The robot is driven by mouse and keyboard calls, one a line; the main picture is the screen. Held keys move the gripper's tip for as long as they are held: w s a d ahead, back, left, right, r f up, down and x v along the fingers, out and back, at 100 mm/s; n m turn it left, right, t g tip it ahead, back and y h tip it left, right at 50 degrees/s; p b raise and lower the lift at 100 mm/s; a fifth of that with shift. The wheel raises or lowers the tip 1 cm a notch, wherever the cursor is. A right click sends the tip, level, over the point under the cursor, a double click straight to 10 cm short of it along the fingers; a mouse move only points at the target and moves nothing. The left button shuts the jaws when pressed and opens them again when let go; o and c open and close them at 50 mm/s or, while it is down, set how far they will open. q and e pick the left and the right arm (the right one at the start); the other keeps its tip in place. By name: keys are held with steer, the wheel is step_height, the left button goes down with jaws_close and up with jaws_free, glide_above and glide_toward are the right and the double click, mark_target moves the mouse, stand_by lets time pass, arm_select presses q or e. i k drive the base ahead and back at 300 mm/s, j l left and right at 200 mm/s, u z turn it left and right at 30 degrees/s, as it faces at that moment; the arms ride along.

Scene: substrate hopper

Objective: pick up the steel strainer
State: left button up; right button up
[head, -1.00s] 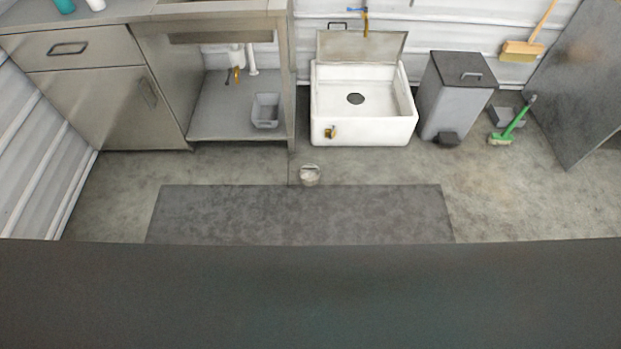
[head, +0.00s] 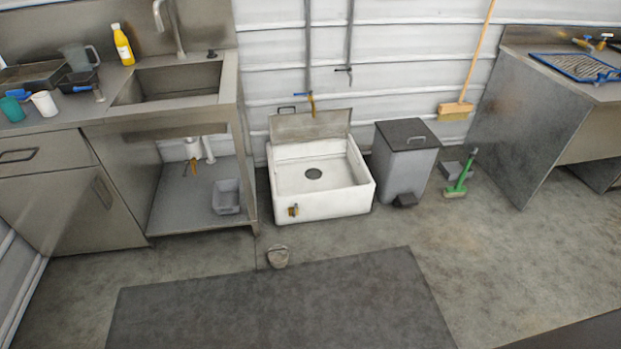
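I cannot clearly make out the steel strainer. A small greyish pail-like thing (head: 278,257) with a thin rim or handle stands on the floor near the mat's back edge; I cannot tell whether it is the strainer. A dark round drain (head: 313,174) shows in the floor of the low white sink (head: 322,205); whether a strainer sits in it is too small to tell. Neither of my grippers is in view.
A dark mat (head: 270,310) lies in front. A steel counter (head: 60,140) with a basin (head: 175,82) stands left. A pedal bin (head: 405,160), a green brush (head: 460,178), a leaning broom (head: 456,110) and a steel bench (head: 510,130) are right. The concrete floor between is open.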

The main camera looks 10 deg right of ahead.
mark_target(278, 255)
steer(key=i+l+z, duration=0.25)
steer(key=i, duration=0.65)
steer(key=i+z, duration=0.2)
steer(key=i, duration=0.75)
